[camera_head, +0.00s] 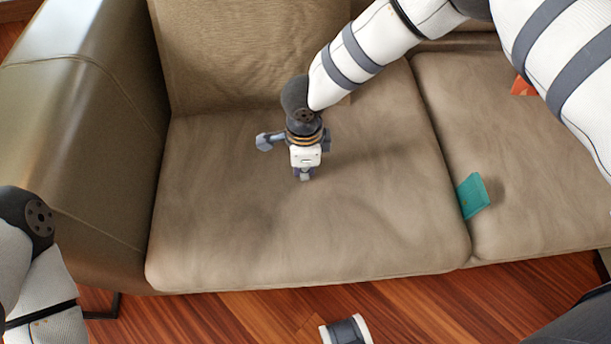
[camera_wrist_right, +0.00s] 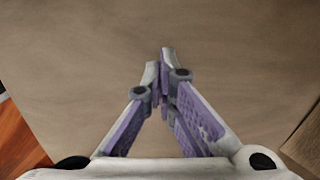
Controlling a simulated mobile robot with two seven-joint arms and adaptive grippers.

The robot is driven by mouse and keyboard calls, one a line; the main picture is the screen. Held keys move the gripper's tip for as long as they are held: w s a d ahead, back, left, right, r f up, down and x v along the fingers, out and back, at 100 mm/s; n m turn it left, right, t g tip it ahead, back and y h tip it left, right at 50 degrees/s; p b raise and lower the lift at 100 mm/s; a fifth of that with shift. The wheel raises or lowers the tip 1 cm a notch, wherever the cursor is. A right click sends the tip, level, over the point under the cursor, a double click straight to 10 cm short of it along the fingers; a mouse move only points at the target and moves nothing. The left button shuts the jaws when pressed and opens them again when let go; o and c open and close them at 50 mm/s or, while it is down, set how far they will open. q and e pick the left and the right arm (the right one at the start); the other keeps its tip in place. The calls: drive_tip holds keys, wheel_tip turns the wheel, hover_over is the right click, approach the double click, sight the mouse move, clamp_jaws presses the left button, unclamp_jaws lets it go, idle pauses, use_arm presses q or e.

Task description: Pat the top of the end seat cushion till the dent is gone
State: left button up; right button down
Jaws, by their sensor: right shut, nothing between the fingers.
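The end seat cushion (camera_head: 235,225) is brown and fills the middle of the head view, between the sofa arm and the neighbouring cushion. Its top shows soft creases and shading; I cannot tell a dent from shadow. My right gripper (camera_head: 305,176) points down over the middle of this cushion, shut and empty. Whether its tips touch the fabric is unclear. In the right wrist view the closed fingers (camera_wrist_right: 165,55) stand over the plain cushion surface (camera_wrist_right: 235,65). My left arm shows at the left edge, but its gripper is out of view.
The sofa arm (camera_head: 75,120) rises at the left and the back cushion (camera_head: 240,55) stands behind. A teal object (camera_head: 473,195) lies by the seam with the neighbouring cushion (camera_head: 530,215). An orange object (camera_head: 522,87) lies further right. Wooden floor (camera_head: 230,315) shows in front.

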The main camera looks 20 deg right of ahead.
drive_tip(key=shift+f, duration=0.1)
idle(0.4)
wheel_tip(320, 180, down, 2)
drive_tip(key=shift+s+f+b, duration=0.1)
drive_tip(key=shift+s+b, duration=0.05)
drive_tip(key=shift+b, duration=0.7)
drive_tip(key=shift+r+p, duration=1.25)
drive_tip(key=shift+r, duration=0.45)
